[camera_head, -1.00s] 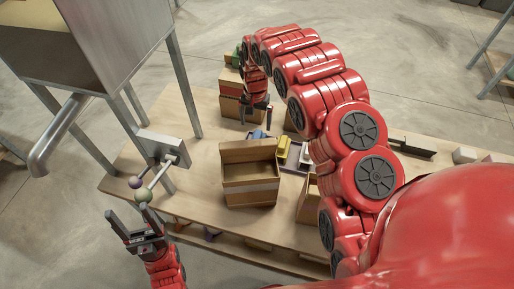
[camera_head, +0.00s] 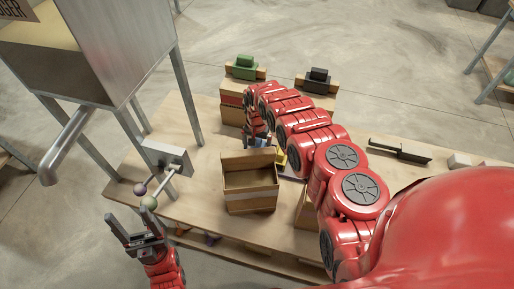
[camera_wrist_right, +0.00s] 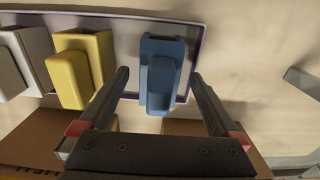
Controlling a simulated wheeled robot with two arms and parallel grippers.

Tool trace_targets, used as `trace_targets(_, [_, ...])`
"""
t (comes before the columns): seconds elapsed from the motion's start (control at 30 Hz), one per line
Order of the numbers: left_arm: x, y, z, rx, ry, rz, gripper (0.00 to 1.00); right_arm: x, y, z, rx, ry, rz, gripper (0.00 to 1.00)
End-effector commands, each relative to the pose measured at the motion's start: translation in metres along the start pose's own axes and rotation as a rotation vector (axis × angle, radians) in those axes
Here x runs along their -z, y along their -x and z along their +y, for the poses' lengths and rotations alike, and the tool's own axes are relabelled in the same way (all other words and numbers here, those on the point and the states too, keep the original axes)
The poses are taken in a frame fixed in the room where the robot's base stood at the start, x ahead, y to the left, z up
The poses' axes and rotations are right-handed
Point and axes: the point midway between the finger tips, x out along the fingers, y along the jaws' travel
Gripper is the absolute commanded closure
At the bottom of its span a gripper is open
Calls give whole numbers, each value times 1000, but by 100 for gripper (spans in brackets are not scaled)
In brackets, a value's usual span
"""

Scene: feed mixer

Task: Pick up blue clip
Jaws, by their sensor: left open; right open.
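The blue clip (camera_wrist_right: 160,85) lies at the right end of a shallow tray (camera_wrist_right: 200,25) in the right wrist view. My right gripper (camera_wrist_right: 160,76) is open, with one finger on each side of the clip as seen there; whether they reach down to its level I cannot tell. In the head view a bit of the blue clip (camera_head: 261,142) shows beside my right gripper (camera_head: 257,136), and my arm hides part of the tray. A yellow clip (camera_wrist_right: 82,70) and a white clip (camera_wrist_right: 22,65) lie to its left. My left gripper (camera_head: 130,222) is open and empty near the table's left edge.
An open cardboard box (camera_head: 250,188) stands close in front of the tray. Stacked boxes with a green item (camera_head: 245,66) and a black item (camera_head: 317,80) are at the back. Two levers with round knobs (camera_head: 149,202) stick out by the left gripper.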

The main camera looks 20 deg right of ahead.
Motion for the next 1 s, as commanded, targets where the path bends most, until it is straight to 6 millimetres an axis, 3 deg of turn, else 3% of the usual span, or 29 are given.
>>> trace_targets(0.3, [0, -1, 0, 0, 0, 0, 35, 1, -2, 0, 0, -1, 2, 3])
trace_targets(0.8, [0, -1, 0, 0, 0, 0, 35, 1, -2, 0, 0, -1, 1, 91])
trace_targets(1.0, [0, -1, 0, 0, 0, 0, 35, 1, -2, 0, 0, -1, 1, 91])
